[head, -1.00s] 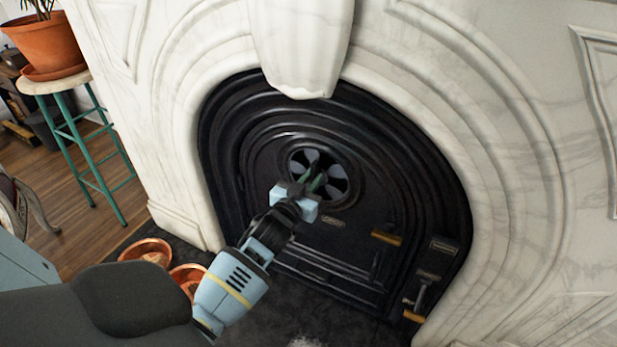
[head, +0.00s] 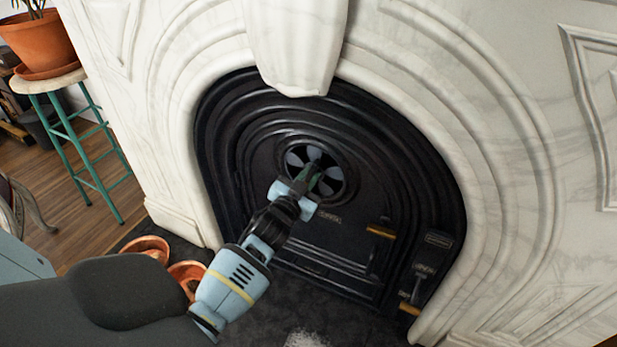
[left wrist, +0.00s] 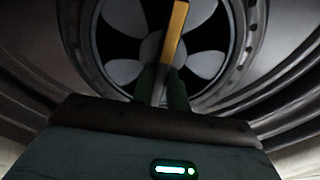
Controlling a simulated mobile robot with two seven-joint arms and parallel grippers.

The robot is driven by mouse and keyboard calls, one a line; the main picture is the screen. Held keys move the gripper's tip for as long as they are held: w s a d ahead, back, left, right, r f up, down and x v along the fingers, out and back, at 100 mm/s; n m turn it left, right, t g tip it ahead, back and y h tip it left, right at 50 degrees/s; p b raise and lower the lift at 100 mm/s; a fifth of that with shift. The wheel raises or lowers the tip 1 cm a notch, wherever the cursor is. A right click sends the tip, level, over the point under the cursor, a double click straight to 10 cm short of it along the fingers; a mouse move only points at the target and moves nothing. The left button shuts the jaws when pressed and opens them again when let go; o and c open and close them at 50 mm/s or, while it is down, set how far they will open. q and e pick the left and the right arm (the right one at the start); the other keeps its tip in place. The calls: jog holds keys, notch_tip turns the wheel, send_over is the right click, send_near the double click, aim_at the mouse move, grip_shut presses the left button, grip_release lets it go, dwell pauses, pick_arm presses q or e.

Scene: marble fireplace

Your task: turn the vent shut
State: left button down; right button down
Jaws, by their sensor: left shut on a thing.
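The round vent (head: 294,159) is set in the black fireplace door (head: 345,228). Grey vanes alternate with dark gaps inside its ring, so gaps show between them. In the left wrist view the vent (left wrist: 124,70) faces me, with a metal handle ending in a brass-coloured grip (left wrist: 175,32) standing out near its hub. My left gripper (head: 308,181) is in front of the vent's lower middle. Its dark green fingers (left wrist: 162,88) are shut on the handle, one on each side. The head view hides the handle behind the gripper. My right gripper is not in view.
A brass-tipped door latch (head: 381,231) and a lower latch (head: 410,307) stick out right of the vent. White marble (head: 480,150) surrounds the door. Copper bowls (head: 187,277) sit on the hearth at left. A plant pot (head: 40,42) stands on a green stool (head: 75,140).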

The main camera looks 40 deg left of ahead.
pick_arm(q)
jog(key=c, duration=1.6)
grip_release()
jog(key=shift+c, duration=0.2)
jog(key=shift+o, duration=1.3)
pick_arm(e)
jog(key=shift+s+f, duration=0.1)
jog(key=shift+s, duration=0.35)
pick_arm(q)
jog(key=shift+s, duration=0.1)
